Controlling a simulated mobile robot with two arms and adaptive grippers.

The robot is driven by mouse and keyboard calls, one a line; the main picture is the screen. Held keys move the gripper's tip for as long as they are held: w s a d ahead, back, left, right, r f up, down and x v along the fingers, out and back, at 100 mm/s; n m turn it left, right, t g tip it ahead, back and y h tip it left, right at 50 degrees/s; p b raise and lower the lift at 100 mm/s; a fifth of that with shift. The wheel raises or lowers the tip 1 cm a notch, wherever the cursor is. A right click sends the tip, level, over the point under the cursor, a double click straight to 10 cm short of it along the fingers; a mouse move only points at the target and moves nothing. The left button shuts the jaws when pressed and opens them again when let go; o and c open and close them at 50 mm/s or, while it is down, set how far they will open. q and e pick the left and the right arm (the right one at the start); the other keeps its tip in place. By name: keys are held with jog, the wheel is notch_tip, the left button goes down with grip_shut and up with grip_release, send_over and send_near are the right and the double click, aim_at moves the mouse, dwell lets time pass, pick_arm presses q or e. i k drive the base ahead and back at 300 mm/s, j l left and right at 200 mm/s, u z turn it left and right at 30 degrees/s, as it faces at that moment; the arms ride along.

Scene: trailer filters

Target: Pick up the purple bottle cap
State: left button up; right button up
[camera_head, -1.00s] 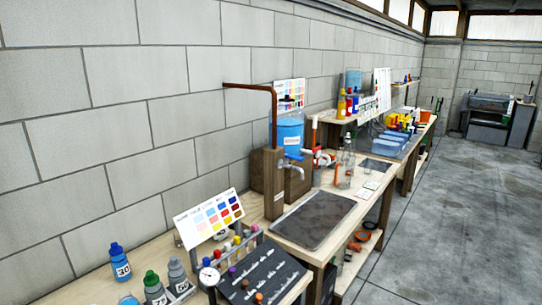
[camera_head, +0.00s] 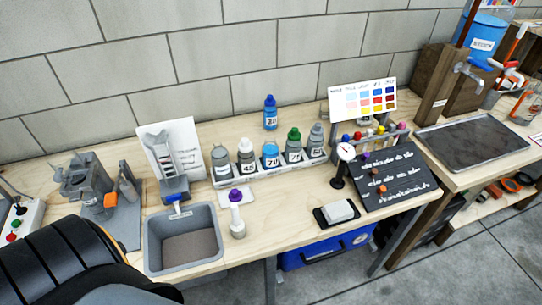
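A purple bottle cap (camera_head: 235,196) shows near the middle of the workbench, just right of the grey basin. It appears at the top of a small whitish bottle (camera_head: 238,225), with a white pad (camera_head: 250,192) behind it. I cannot tell for sure whether the cap sits on the bottle or on the pad. A smaller purple piece (camera_head: 366,156) lies at the upper left of the dark board. Neither gripper is in view. A black arm part of mine with an orange stripe fills the lower left corner.
The grey basin (camera_head: 152,245) stands left of the bottle. A rack of several labelled bottles (camera_head: 270,173) is behind it. A dial gauge (camera_head: 345,152), the dark board (camera_head: 410,200) and a black tray with a white block (camera_head: 338,211) stand to the right. Bare wood lies between.

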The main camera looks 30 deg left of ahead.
aim_at(235, 195)
jog(key=u, duration=1.4)
